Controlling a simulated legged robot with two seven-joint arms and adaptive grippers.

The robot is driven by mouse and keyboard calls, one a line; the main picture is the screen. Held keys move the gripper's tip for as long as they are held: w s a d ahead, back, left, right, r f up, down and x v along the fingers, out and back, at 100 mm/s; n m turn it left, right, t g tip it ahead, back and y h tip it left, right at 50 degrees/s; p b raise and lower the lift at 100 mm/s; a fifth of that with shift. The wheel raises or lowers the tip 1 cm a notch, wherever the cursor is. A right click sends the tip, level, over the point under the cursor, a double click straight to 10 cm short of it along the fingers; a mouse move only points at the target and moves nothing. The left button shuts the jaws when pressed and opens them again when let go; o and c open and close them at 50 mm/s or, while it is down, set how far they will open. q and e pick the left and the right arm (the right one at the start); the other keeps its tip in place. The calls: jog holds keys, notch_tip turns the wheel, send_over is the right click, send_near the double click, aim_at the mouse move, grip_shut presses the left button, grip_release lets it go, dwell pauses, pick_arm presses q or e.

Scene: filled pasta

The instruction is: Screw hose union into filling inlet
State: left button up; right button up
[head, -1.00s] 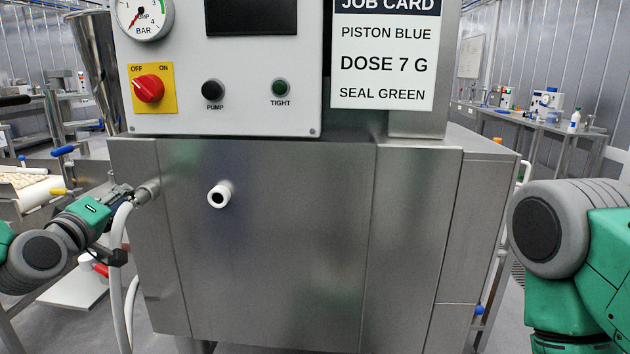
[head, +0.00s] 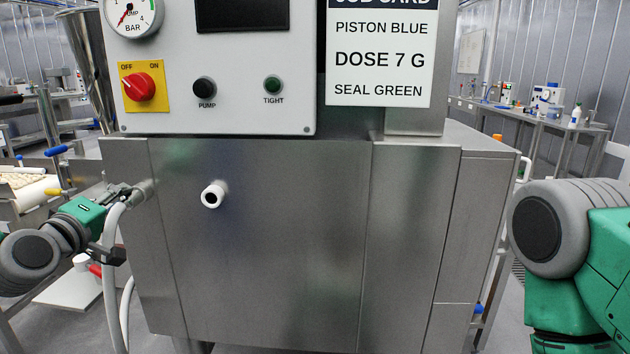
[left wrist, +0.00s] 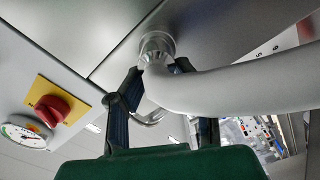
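My left gripper (head: 128,193) is at the left side of the steel machine (head: 270,245). In the left wrist view, its two dark fingers (left wrist: 160,72) close in from both sides on the metal hose union (left wrist: 156,48) at the end of a thick pale hose (left wrist: 235,88). The union meets the machine wall at the filling inlet (head: 146,188); how deep its thread sits is hidden. The hose (head: 109,260) hangs down from the gripper. The TIGHT lamp (head: 273,84) looks dark green. My right gripper is out of view.
A white nozzle (head: 213,194) sticks out of the machine's front. Above are the red switch (head: 139,87), PUMP button (head: 204,88), gauge (head: 131,14) and job card (head: 379,60). A bench (head: 545,122) stands at the back right.

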pick_arm(q)
jog(key=shift+d, duration=0.25)
grip_shut()
jog(key=m+p, duration=0.1)
jog(key=m, duration=0.2)
jog(key=shift+r, duration=0.2)
jog(key=shift+o, duration=2.2)
grip_release()
jog(key=shift+f+m, duration=0.1)
jog(key=shift+m, duration=0.5)
jog(key=shift+o, duration=1.1)
jog(key=shift+d, duration=0.1)
jog(key=shift+o, duration=1.2)
jog(key=shift+f, duration=0.1)
jog(key=shift+a, duration=0.25)
jog(key=shift+d, duration=0.2)
